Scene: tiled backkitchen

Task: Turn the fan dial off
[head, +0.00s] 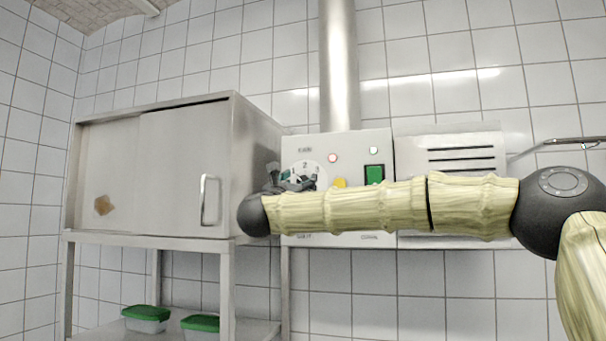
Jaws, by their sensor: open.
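The fan dial (304,171) is a white round disc with numbers on the grey control box (343,145), in the middle of the head view. Its lower left part is hidden behind my gripper and arm, so its knob setting cannot be read. My gripper (290,176) is open and stands in front of the dial's left and lower part. Whether its fingers touch the dial cannot be told. My arm stretches across the lower part of the box from the right.
Right of the dial are a red lamp (333,158), a green lamp (374,150), a green switch (374,174) and a yellow part (340,183). A steel cabinet (185,165) stands close on the left. A slotted metal unit (462,155) is on the right. Green-lidded containers (146,317) sit below.

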